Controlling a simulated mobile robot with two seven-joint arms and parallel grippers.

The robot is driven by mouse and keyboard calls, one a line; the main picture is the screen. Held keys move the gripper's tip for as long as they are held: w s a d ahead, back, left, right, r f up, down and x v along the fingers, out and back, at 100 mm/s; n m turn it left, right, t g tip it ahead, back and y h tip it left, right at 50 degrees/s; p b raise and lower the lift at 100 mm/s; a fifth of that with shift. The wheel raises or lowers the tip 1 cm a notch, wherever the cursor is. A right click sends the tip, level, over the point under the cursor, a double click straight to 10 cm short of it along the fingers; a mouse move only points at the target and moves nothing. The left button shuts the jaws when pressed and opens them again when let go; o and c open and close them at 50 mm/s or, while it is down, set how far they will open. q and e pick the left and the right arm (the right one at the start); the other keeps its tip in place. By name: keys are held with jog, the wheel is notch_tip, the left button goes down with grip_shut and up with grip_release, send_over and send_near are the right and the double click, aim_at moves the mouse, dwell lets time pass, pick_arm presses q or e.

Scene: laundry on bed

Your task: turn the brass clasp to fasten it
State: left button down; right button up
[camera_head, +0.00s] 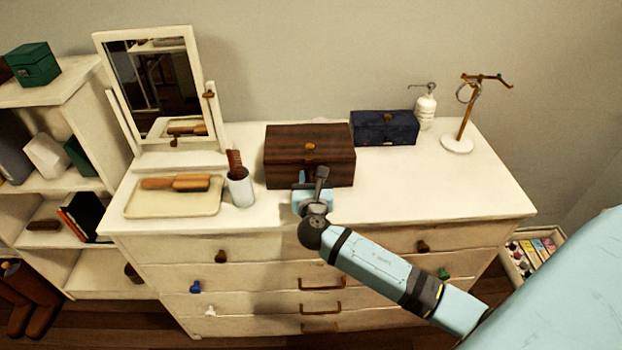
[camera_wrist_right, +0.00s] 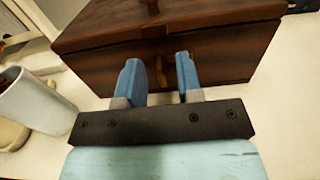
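The dark brown wooden box (camera_head: 285,150) stands shut on the white dresser, with a brass knob on its lid. The wrist view shows the box (camera_wrist_right: 215,55) close up. A small brass clasp (camera_wrist_right: 160,74) shows on its front face, between the blue fingers of my right gripper (camera_wrist_right: 158,72). The fingers are apart, with a visible gap around the clasp; I cannot tell whether either touches it. In the head view my right gripper (camera_head: 304,186) is at the box's front and hides the clasp. My left gripper is in neither view.
A white cup (camera_head: 240,188) with a brush and a tray (camera_head: 145,206) stand left of the box. A navy box (camera_head: 368,130), pump bottle (camera_head: 426,110) and stand (camera_head: 457,143) are behind right. A mirror (camera_head: 155,85) is back left. The dresser top (camera_head: 440,185) is clear at right.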

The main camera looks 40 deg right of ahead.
grip_shut()
